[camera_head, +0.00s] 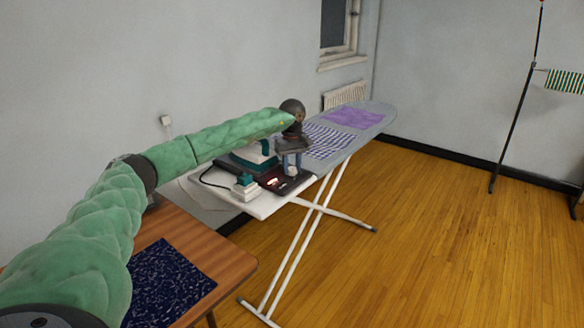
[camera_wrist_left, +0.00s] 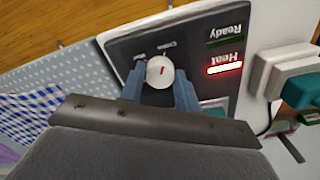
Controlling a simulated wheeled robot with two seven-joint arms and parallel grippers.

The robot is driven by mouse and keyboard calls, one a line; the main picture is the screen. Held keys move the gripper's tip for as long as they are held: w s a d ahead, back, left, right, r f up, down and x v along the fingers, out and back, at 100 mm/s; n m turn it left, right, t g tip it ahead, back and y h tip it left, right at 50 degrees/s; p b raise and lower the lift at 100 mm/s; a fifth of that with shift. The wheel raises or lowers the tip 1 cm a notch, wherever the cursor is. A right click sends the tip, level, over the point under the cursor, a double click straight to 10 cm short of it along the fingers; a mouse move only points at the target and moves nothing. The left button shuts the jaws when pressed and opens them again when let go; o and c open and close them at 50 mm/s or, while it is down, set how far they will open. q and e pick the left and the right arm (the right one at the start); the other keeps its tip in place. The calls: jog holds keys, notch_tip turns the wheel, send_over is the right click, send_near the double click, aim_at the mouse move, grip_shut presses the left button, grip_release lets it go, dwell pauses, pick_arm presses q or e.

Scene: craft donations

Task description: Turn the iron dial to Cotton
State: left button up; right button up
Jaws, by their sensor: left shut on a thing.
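The iron's control panel (camera_wrist_left: 125,43) is dark, with a round white dial (camera_wrist_left: 160,72) that carries a short red mark. My left gripper (camera_wrist_left: 160,90) has its two blue fingers on either side of the dial, shut on it. In the head view my left gripper (camera_head: 291,163) reaches down over the panel (camera_head: 285,182) at the near end of the ironing board. Small labels stand by the dial, upside down and too small to read surely. A red light by "Heat" (camera_wrist_left: 225,69) is lit; "Ready" (camera_wrist_left: 228,36) looks dark green. My right gripper is not in view.
A teal and white iron (camera_head: 254,155) stands behind the panel, and a smaller teal and white object (camera_head: 245,187) beside it. Checked cloth (camera_head: 328,141) and purple cloth (camera_head: 354,117) lie on the board. A wooden table (camera_head: 228,262) with dark cloth stands nearer.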

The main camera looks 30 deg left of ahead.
aim_at(292, 168)
pick_arm(q)
jog(key=shift+a+r, duration=0.1)
jog(key=shift+r, duration=0.05)
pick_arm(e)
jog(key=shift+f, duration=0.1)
pick_arm(q)
jog(key=o, duration=1)
notch_tip(292, 168, up, 6)
jog(key=shift+r+b, duration=0.15)
jog(key=shift+b, duration=0.4)
jog(key=shift+r, duration=0.65)
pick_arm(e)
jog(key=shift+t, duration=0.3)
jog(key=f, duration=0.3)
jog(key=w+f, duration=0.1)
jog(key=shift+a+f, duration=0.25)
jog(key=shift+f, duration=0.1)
